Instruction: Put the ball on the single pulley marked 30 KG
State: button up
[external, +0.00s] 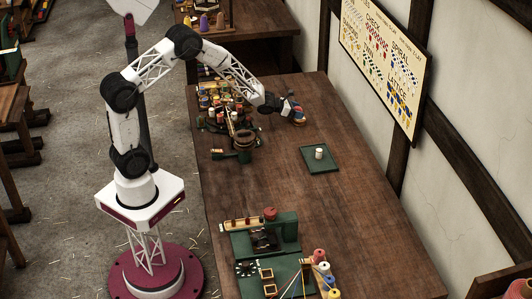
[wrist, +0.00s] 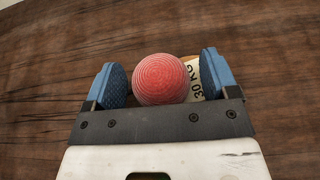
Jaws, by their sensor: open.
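The red ball (wrist: 160,79), ringed with fine grooves, sits between the two blue fingertips of my gripper (wrist: 160,80) in the wrist view. The fingers are open, with a gap on each side of the ball. The pulley (wrist: 194,84) with a pale label reading 30 KG shows behind or under the ball; the ball hides most of it. The ball appears to rest on it, but the contact is hidden. In the external view my gripper (external: 291,106) is low over the table's far part, and the ball and pulley there are too small to tell apart.
A green tray (external: 309,165) with a small white cylinder (external: 319,153) lies to the right. A crowded rack of spools (external: 225,97) and a dark tool (external: 232,155) stand left of my gripper. Green machines (external: 275,235) fill the near end.

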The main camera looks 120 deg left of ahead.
jog(key=shift+r, duration=0.15)
jog(key=v, duration=1.2)
dwell(0.3)
jog(key=shift+w, duration=0.1)
dwell(0.5)
